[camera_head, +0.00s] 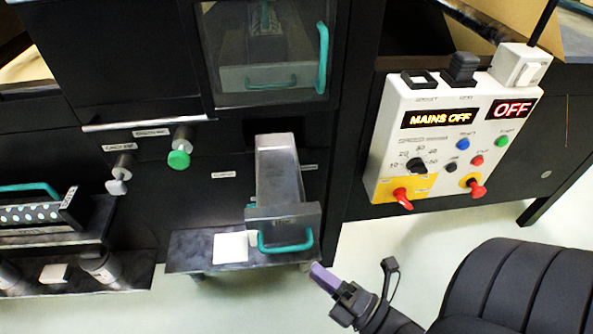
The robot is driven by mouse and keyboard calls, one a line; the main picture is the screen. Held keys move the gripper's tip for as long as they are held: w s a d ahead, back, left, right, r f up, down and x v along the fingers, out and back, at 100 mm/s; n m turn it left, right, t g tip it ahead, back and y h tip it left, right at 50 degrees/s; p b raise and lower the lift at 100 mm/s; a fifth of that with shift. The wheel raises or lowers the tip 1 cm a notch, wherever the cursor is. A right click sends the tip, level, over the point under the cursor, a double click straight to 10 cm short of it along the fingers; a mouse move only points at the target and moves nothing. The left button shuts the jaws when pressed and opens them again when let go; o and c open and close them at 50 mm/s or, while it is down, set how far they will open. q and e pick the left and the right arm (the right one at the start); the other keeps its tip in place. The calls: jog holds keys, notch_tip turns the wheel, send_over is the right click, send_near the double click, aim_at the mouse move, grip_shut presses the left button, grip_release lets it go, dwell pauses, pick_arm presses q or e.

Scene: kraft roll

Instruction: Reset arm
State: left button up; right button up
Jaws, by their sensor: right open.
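My right gripper (327,280) shows at the bottom, right of centre, with purple fingers pointing up and left. It is open, and no object shows between its fingers. It hangs in front of the pale floor, just below and right of a small dark shelf. My black right arm comes in from the lower right corner. My left gripper is out of view.
A dark machine fills the back, with a grey metal drawer (279,180) with a teal handle over the shelf (200,254). A white control panel (446,142) reads "MAINS OFF" and "OFF". Floor (400,250) right of my gripper is clear.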

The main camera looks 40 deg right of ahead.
jog(key=shift+v, duration=0.95)
jog(key=s+f+m+g+h, duration=0.25)
jog(key=f+m+g, duration=0.2)
jog(key=f, duration=0.35)
jog(key=s+f+m+g+h, duration=0.1)
jog(key=s+f+m+g, duration=0.3)
jog(key=f, duration=0.4)
jog(key=s+f+m+g+h, duration=0.1)
jog(key=s+f+m+g, duration=0.2)
jog(key=f+m, duration=0.3)
jog(key=s+f+m+g, duration=0.2)
jog(key=s+f+g, duration=0.1)
jog(key=s, duration=0.4)
jog(key=s+f+m+g+h, duration=0.1)
jog(key=s+f+m+g, duration=0.2)
jog(key=s, duration=0.4)
jog(key=shift+f+g, duration=0.55)
jog(key=shift+g, duration=0.5)
